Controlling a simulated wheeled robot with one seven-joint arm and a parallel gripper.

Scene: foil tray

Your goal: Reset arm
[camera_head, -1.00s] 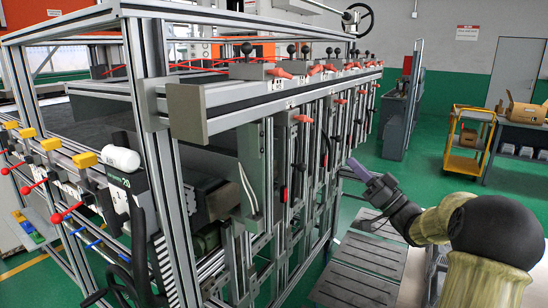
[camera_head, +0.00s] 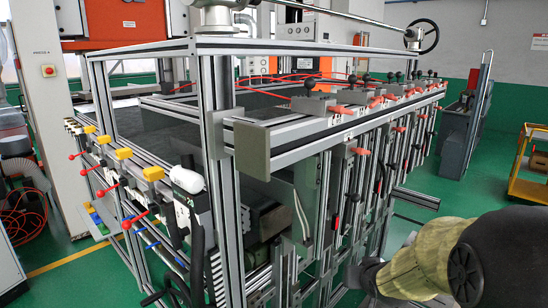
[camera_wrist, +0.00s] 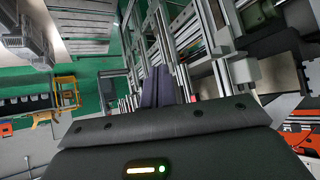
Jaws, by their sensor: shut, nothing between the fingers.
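My gripper (camera_wrist: 158,88) shows in the wrist view as two dark purple fingers side by side, pressed together and empty. They point away from the camera toward the aluminium frame machine (camera_wrist: 205,70). In the head view my arm fills the lower right corner, in front of the machine's right side. The fingers cannot be made out there. No foil tray can be made out in either view.
The large frame machine (camera_head: 218,140) fills the middle, with red-handled clamps along its top rail. A yellow cart (camera_head: 528,165) stands at the far right. A grey cabinet (camera_head: 462,125) stands behind. Green floor (camera_head: 75,265) is open at the lower left.

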